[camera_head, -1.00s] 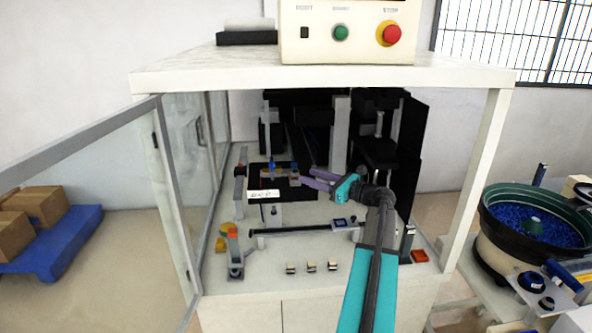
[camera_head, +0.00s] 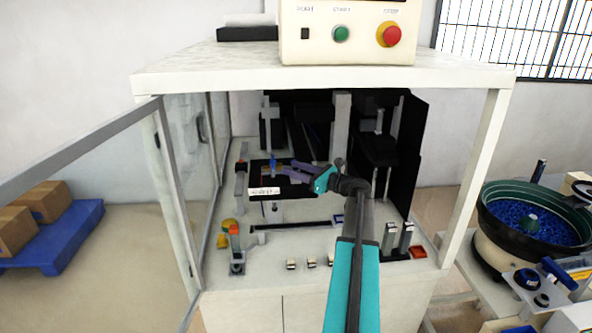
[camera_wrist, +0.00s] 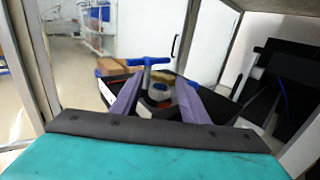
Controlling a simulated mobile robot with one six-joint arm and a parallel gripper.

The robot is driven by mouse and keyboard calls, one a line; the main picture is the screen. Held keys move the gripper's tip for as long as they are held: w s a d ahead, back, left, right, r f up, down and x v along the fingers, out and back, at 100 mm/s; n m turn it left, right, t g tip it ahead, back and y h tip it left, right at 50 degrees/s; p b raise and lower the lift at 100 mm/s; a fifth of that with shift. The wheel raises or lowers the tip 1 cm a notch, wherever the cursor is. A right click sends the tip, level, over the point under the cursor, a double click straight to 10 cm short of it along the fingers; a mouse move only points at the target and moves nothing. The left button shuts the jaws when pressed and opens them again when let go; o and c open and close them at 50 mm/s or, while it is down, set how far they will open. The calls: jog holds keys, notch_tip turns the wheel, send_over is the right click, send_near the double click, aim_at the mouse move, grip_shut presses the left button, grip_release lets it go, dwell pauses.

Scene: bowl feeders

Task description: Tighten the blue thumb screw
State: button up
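The blue thumb screw (camera_head: 272,166) stands upright near the dark plate at the middle left of the machine's bay. In the wrist view its blue T-shaped top (camera_wrist: 148,63) shows beyond and between my fingertips, above a round grey-white part. My gripper (camera_head: 284,171) has purple fingers and points left at the screw from its right side. In the wrist view my gripper (camera_wrist: 157,88) is open, with the fingers spread apart. The screw looks close to the fingertips, and no contact shows. The screw's lower end is hidden.
The white enclosure top (camera_head: 320,68) hangs above my arm. A glass door (camera_head: 180,150) stands open at the left. Small clamps (camera_head: 236,245) and posts (camera_head: 405,238) stand on the white floor, with a dark panel (camera_head: 411,150) at the right.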

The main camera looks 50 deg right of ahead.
jog(key=c, duration=0.9)
